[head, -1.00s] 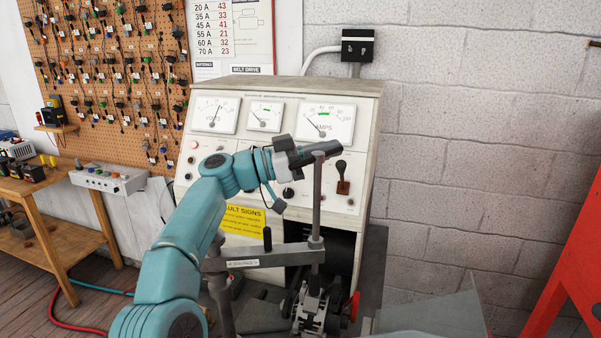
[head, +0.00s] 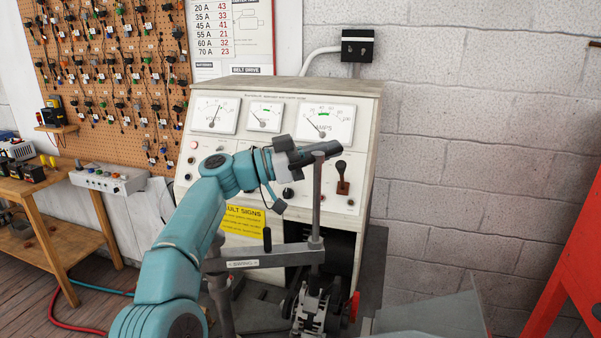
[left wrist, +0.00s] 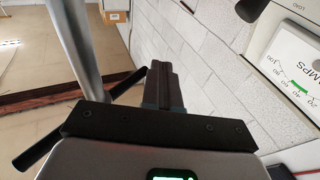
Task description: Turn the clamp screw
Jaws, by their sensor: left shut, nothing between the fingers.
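The clamp screw (head: 317,205) is an upright grey rod through the end of a grey swing arm (head: 246,262), above a metal alternator (head: 312,305). My left gripper (head: 334,149) is shut and empty at the top of the rod, its dark fingers pointing right. In the left wrist view the shut fingers (left wrist: 162,85) point away, and the silver rod (left wrist: 74,40) runs beside them on the left. A dark cross bar (left wrist: 36,151) shows on the left, partly hidden behind the gripper body. Whether the fingers touch it I cannot tell. My right gripper is out of view.
The test bench panel (head: 225,150) with gauges stands close behind the gripper. A black-handled lever (head: 267,238) stands on the swing arm. A red frame (head: 570,270) is at far right.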

